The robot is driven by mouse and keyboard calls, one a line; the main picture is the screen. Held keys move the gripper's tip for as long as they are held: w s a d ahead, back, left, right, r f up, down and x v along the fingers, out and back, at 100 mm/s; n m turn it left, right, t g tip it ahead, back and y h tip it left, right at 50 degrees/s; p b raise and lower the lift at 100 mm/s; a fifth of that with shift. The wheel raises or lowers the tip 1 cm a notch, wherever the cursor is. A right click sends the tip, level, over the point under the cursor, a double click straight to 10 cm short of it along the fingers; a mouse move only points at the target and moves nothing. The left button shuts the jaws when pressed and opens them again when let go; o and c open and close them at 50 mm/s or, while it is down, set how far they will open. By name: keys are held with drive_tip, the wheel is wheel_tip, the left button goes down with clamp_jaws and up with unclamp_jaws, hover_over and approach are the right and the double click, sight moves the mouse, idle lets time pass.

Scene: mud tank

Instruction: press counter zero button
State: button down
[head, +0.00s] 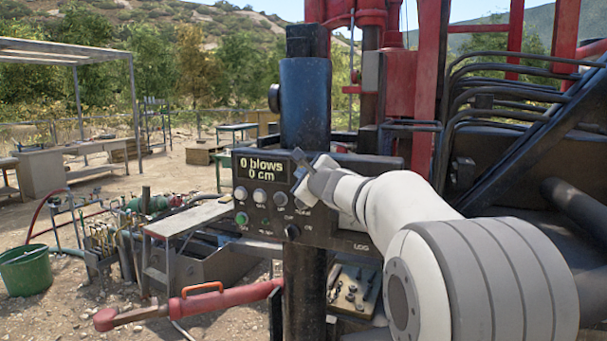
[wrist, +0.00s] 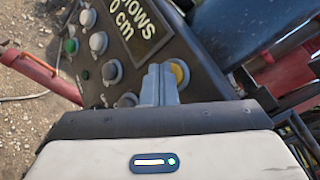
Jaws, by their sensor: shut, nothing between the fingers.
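The dark counter panel (head: 325,234) has a lit display (head: 259,169) reading "0 blows 0 cm". Below the display are pale round buttons (head: 260,195) and a green button (head: 242,218). My gripper (head: 302,160) is shut and empty, in front of the panel's upper part, right of the display. In the wrist view the shut fingertips (wrist: 158,70) are beside a yellow button (wrist: 180,73), overlapping its left edge; I cannot tell whether they touch it. The yellow button does not show clearly in the head view. The button labels are too small to read, so the zero button is not identifiable by name.
A dark blue post (head: 305,105) rises behind the panel. Red machinery (head: 400,85) and black hoses (head: 500,90) stand to the right. A red lever arm (head: 215,302) sticks out below left. A wooden bench (head: 190,217) and a green bucket (head: 25,270) stand left.

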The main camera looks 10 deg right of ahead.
drive_tip(key=shift+s+a+b, duration=0.4)
drive_tip(key=shift+s+a, duration=0.05)
drive_tip(key=shift+s, duration=0.2)
drive_tip(key=shift+s+a+b, duration=0.55)
drive_tip(key=shift+s+a, duration=0.2)
drive_tip(key=shift+s, duration=0.3)
drive_tip(key=shift+s+a+b, duration=0.5)
drive_tip(key=shift+s+a, duration=0.2)
drive_tip(key=shift+s, duration=0.3)
